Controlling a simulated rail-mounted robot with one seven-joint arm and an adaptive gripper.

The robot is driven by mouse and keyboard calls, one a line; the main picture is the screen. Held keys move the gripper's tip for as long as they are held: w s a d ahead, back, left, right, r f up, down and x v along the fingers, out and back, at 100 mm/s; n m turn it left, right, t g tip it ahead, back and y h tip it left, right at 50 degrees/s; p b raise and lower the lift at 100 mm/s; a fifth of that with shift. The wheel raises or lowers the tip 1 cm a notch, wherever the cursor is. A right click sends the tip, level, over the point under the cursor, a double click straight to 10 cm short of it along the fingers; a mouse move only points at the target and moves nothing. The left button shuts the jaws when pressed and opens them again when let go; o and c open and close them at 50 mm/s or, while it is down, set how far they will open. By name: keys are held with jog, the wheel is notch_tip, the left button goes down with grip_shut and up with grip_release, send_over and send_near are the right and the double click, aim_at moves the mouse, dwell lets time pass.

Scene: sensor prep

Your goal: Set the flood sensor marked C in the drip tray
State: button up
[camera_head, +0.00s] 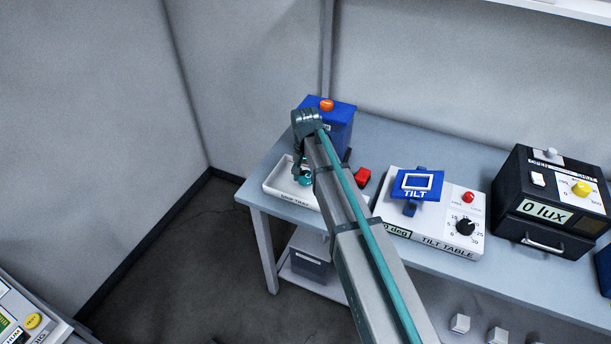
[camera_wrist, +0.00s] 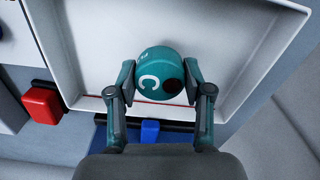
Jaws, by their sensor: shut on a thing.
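The flood sensor (camera_wrist: 158,76) is a round teal puck with a white C, seen in the wrist view between my fingers. My gripper (camera_wrist: 158,88) is shut on it. The white drip tray (camera_wrist: 88,50) lies beneath and around the sensor in that view, so the sensor is over the tray floor. I cannot tell whether it touches the floor. In the head view the drip tray (camera_head: 279,187) is at the left end of the bench, and my gripper (camera_head: 304,178) is over it, partly hidden by my arm.
A blue box (camera_head: 341,119) with an orange knob stands behind the tray. A red block (camera_head: 362,177) is right of the tray. The tilt table (camera_head: 448,240) and a black lux box (camera_head: 548,205) stand farther right. The bench's left edge is close to the tray.

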aim_at(305, 175)
jog(key=shift+f, duration=0.65)
jog(key=shift+f, duration=0.1)
jog(key=o, duration=1.2)
notch_tip(305, 175, up, 12)
jog(key=b, duration=0.3)
